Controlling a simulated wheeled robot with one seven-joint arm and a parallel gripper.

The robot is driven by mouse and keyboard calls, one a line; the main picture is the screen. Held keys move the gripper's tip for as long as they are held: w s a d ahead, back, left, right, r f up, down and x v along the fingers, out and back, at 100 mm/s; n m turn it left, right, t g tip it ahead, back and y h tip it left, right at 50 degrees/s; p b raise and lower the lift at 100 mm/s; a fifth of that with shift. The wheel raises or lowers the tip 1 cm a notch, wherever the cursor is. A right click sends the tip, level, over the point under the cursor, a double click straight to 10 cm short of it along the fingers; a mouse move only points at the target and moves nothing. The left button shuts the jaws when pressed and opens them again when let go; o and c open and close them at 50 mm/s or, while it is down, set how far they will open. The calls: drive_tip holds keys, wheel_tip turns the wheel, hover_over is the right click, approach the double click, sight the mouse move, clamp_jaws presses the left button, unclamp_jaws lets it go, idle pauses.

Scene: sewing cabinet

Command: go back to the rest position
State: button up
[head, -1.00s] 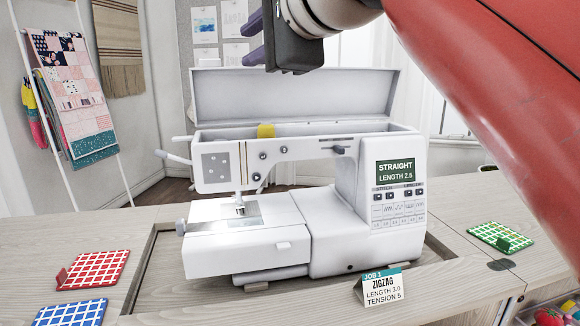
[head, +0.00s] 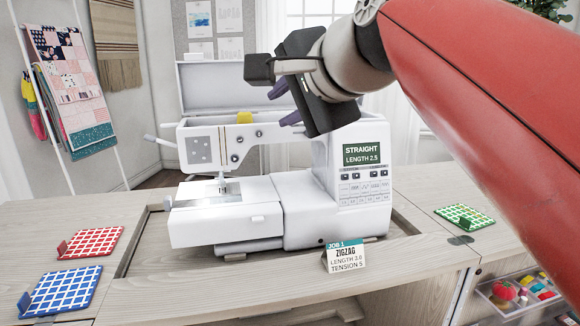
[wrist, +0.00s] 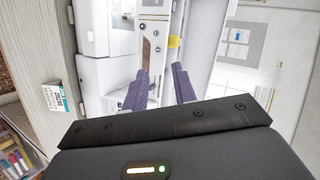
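My gripper (head: 285,106) is raised in front of the upper right part of the white sewing machine (head: 290,208) in the head view. Its two purple fingers point left. In the wrist view my gripper (wrist: 160,88) shows both purple fingers apart with nothing between them, and the machine (wrist: 118,75) lies beyond them. The machine's lid is up. Its screen (head: 361,152) reads STRAIGHT, LENGTH 2.5. A job card (head: 346,257) in front of it reads JOB 1, ZIGZAG, LENGTH 3.0, TENSION 5.
A red checked pad (head: 90,242) and a blue one (head: 62,290) lie on the table at left, a green one (head: 464,217) at right. An open drawer (head: 505,308) with small colourful items is at lower right. A quilt rack (head: 66,85) stands behind left.

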drive_tip(key=s+d+f+n+g+h, duration=0.2)
drive_tip(key=s+d+f, duration=0.3)
drive_tip(key=f, duration=0.7)
drive_tip(key=s+d+f+n+g+h, duration=0.2)
drive_tip(key=s+d+f+n, duration=0.2)
drive_tip(key=f, duration=0.8)
drive_tip(key=s+d+f+n+g+h, duration=0.2)
drive_tip(key=s+d+f, duration=0.3)
drive_tip(key=f, duration=0.7)
drive_tip(key=shift+s+d+f+n, duration=0.2)
drive_tip(key=shift+s+d+n, duration=0.15)
drive_tip(key=shift+d+n, duration=0.55)
